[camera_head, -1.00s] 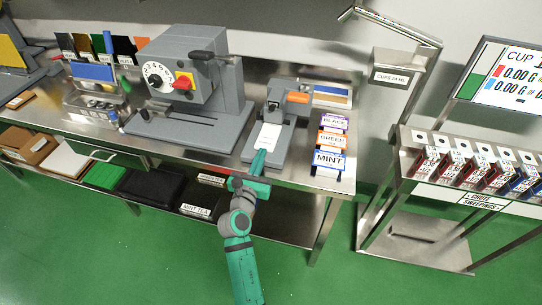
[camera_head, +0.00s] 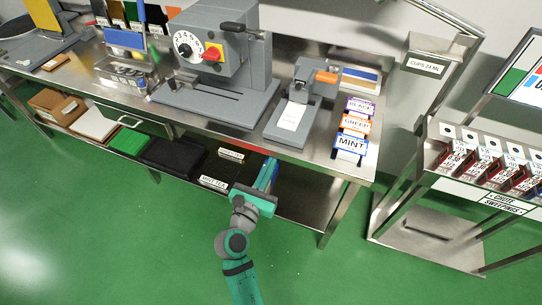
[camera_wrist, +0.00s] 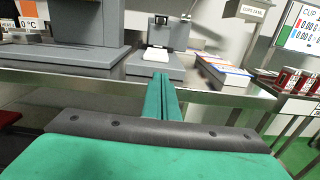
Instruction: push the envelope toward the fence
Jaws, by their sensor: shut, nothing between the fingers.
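The white envelope (camera_head: 290,116) lies flat on the grey bed of a small machine (camera_head: 300,98) with an orange handle, on the steel bench. I cannot make out which part of the machine is the fence; a raised grey block stands at the envelope's far end. My gripper (camera_head: 270,172) is shut and empty. It is in front of the bench edge, apart from the envelope. In the wrist view its green fingers (camera_wrist: 161,78) lie together and point toward the machine.
Boxes labelled black, green and mint (camera_head: 350,146) stand right of the small machine. A large grey machine with a dial (camera_head: 213,50) stands to its left. The steel bench edge (camera_head: 310,170) lies between my gripper and the machine. Dark trays (camera_head: 173,154) sit on the shelf below.

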